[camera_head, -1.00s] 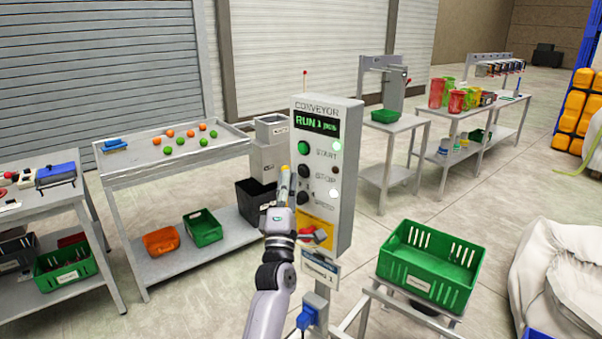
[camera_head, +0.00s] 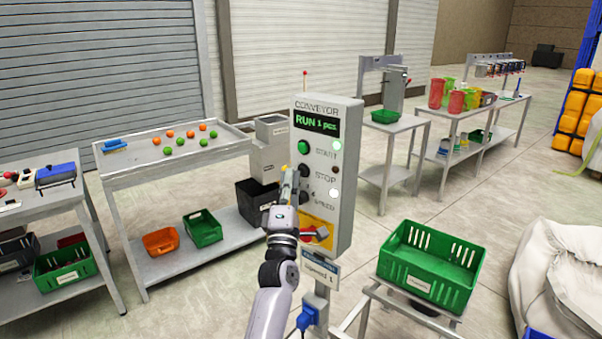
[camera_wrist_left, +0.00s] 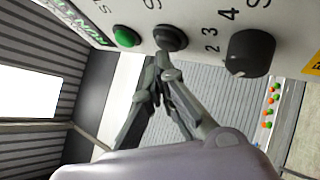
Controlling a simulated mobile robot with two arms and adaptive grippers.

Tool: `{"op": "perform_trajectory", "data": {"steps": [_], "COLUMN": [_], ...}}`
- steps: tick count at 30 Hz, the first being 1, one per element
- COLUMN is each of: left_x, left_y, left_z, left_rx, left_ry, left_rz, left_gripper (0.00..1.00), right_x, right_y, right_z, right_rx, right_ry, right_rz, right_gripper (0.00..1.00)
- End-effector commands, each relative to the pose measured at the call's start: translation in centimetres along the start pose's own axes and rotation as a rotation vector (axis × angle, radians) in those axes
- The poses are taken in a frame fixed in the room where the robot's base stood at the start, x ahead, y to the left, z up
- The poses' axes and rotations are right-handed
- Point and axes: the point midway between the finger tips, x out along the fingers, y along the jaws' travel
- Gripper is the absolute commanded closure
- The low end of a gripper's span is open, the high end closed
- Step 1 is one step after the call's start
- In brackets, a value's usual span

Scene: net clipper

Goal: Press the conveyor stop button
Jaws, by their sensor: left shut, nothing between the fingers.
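The conveyor control box (camera_head: 342,190) stands upright on a post in the middle of the head view. Its display reads RUN. The green START button (camera_head: 303,147) is at the top, with the black STOP button (camera_head: 305,171) below it and the speed knob below that. My left gripper (camera_head: 290,172) is shut and empty, its fingertips just left of the STOP button. In the left wrist view the fingertips (camera_wrist_left: 160,62) are right at the dark STOP button (camera_wrist_left: 170,38); I cannot tell whether they touch. My right gripper is not in view.
A sorting table (camera_head: 175,150) with orange and green balls stands to the left. A green crate (camera_head: 432,265) sits on a stand at the front right. A yellow panel with a red part is low on the box. Open floor lies between.

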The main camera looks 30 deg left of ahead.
Motion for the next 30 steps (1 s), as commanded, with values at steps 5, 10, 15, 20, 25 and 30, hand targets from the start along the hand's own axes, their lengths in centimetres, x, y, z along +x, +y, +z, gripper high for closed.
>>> {"op": "perform_trajectory", "data": {"steps": [5,10,15,20,25,30], "left_x": [0.02,0.14,0.27,0.41,0.57,0.64], "left_y": [-0.05,-0.16,-0.29,-0.39,-0.45,-0.45], "left_z": [0.03,0.12,0.23,0.33,0.45,0.49], "left_rx": [0.000,0.000,0.001,0.001,0.000,0.000], "left_ry": [0.000,0.000,0.000,0.000,0.000,0.000], "left_rz": [0.000,0.000,-0.001,-0.001,0.000,0.000], "left_gripper": [1.00,1.00,1.00,1.00,1.00,1.00], "right_x": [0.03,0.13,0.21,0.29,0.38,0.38], "right_y": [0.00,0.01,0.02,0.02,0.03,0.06], "right_z": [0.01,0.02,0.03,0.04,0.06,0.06], "right_rx": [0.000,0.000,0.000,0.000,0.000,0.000], "right_ry": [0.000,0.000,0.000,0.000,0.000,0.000], "right_rz": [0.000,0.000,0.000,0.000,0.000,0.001], "right_gripper": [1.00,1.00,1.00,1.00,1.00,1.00]}}
